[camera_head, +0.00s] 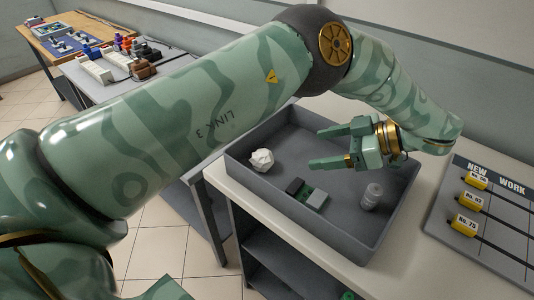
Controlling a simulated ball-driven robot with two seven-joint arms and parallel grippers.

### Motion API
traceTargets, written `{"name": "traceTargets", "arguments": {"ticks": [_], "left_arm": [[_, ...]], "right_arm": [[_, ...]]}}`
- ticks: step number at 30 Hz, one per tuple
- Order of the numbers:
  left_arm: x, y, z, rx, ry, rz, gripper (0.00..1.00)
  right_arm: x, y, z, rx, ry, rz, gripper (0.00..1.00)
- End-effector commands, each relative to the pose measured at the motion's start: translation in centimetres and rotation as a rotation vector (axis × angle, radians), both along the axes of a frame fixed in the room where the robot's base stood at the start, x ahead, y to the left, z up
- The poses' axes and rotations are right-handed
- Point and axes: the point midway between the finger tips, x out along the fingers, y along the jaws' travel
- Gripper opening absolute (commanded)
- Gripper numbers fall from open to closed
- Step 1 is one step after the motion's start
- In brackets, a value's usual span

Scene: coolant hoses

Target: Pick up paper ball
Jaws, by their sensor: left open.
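The white crumpled paper ball (262,160) lies in the left part of the grey tray (325,235), near its left wall. My left gripper (318,147) hangs over the tray, to the right of the ball. Its two green fingers point left toward the ball and are spread apart with nothing between them. The ball is apart from the fingers. My right gripper is not in view.
In the tray, a dark and green block (306,194) and a clear grey cylinder (371,196) lie near the ball. A board with yellow tags (466,226) is to the right. Another cluttered table (75,72) stands at the back left.

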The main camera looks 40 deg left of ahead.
Motion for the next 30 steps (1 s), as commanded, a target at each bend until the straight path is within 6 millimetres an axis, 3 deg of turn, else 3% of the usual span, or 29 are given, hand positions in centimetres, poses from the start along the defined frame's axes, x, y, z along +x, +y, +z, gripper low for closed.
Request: {"name": "traceTargets", "arguments": {"ticks": [9,17,24,30], "left_arm": [[-2.1,6.3,-3.6,-0.005,0.005,0.006,0.74],[-2.6,8.4,-4.9,-0.005,0.002,0.006,0.74],[-3.4,11.5,-6.7,-0.006,0.002,0.006,0.74],[-3.6,12.1,-6.9,-0.006,-0.002,0.004,0.74]], "right_arm": [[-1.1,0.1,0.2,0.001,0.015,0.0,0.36],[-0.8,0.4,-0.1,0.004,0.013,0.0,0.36],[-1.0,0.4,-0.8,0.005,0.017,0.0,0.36],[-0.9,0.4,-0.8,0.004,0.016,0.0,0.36]]}}
